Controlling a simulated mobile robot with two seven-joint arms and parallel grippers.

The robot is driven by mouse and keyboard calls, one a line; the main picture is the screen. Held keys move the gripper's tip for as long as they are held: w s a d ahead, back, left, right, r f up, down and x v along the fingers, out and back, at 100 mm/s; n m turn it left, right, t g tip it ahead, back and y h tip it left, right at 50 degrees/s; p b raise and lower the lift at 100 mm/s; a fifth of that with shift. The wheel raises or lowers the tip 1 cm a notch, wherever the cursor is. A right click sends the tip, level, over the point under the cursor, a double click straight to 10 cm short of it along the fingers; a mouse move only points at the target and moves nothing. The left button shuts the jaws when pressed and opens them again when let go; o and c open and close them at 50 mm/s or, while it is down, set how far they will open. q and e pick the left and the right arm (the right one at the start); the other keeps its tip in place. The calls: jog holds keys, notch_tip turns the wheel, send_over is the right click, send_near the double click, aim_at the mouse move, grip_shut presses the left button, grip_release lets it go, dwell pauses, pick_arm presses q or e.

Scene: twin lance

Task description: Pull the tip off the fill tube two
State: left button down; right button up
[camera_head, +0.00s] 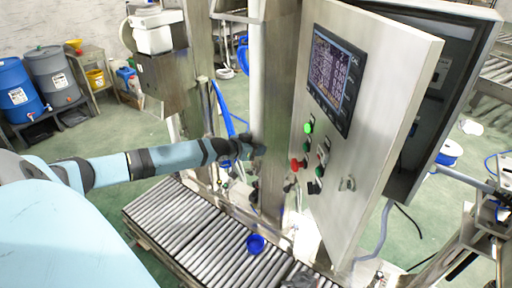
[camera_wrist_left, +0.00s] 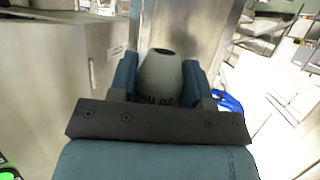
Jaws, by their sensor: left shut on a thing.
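My left gripper (camera_head: 252,148) reaches in from the left to the steel column beside the control cabinet. In the left wrist view my left gripper (camera_wrist_left: 160,84) has its two blue-grey fingers closed on either side of a pale grey, rounded piece, which looks like the tip (camera_wrist_left: 161,75). The tip has a dark opening at its end and dark marks low on its side. In the head view the tip is hidden or too small to make out at the gripper. I cannot tell whether it is still joined to a tube.
A steel control cabinet (camera_head: 365,100) with a screen and buttons stands close to the right of the left gripper. A roller conveyor (camera_head: 190,225) lies below, with a blue round object (camera_head: 255,244) on it. A steel column (camera_head: 272,90) rises behind.

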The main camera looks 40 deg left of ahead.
pick_arm(q)
jog(key=shift+s+d+f, duration=0.1)
jog(key=shift+f, duration=0.2)
jog(key=shift+f, duration=0.15)
jog(key=shift+f, duration=0.2)
dwell(0.5)
jog(key=shift+f+b, duration=0.95)
jog(key=shift+f, duration=0.7)
